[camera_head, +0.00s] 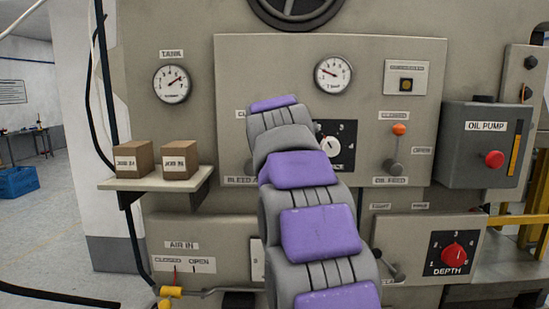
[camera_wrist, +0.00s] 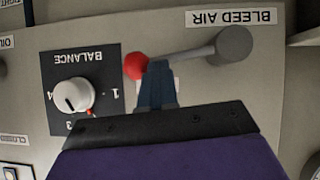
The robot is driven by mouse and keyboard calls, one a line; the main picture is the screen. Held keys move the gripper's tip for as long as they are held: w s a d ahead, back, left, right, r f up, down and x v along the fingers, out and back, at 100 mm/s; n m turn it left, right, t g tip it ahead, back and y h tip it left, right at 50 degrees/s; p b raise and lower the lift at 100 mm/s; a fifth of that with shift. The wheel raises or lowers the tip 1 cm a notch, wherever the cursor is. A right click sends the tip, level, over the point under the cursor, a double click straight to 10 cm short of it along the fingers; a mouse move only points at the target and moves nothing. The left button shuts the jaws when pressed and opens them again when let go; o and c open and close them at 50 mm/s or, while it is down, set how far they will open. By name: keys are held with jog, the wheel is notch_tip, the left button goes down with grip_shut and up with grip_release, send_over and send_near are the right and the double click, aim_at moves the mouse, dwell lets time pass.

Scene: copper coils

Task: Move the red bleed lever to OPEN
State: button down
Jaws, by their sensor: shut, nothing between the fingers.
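The red bleed lever shows in the wrist view, which is upside down. Its red ball knob (camera_wrist: 135,66) is at the end of a grey shaft (camera_wrist: 190,54) that runs sideways from a round grey pivot (camera_wrist: 234,46) beside the BLEED AIR label (camera_wrist: 231,17). My gripper (camera_wrist: 157,68) is shut and empty, its fingertips right beside the knob and overlapping the shaft in the picture. I cannot tell whether they touch. In the head view my arm hides the lever and the fingers; only part of the BLEED AIR label (camera_head: 240,181) shows. No OPEN label is readable near the lever.
The BALANCE dial (camera_wrist: 73,95) is close to the knob. In the head view, the oil feed lever (camera_head: 398,140) and the projecting oil pump box (camera_head: 480,150) are to the right. A shelf (camera_head: 155,184) with two small boxes sticks out at left.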

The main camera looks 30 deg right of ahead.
jog(key=shift+s+d+f+m+t+y+b, duration=0.1)
jog(key=shift+d+f+m+t+y+b, duration=0.1)
jog(key=shift+f, duration=0.15)
jog(key=shift+d+f+m+t+y+b, duration=0.1)
jog(key=shift+f+m+y+b, duration=0.1)
jog(key=shift+f, duration=0.1)
jog(key=shift+s+a, duration=0.1)
dwell(0.3)
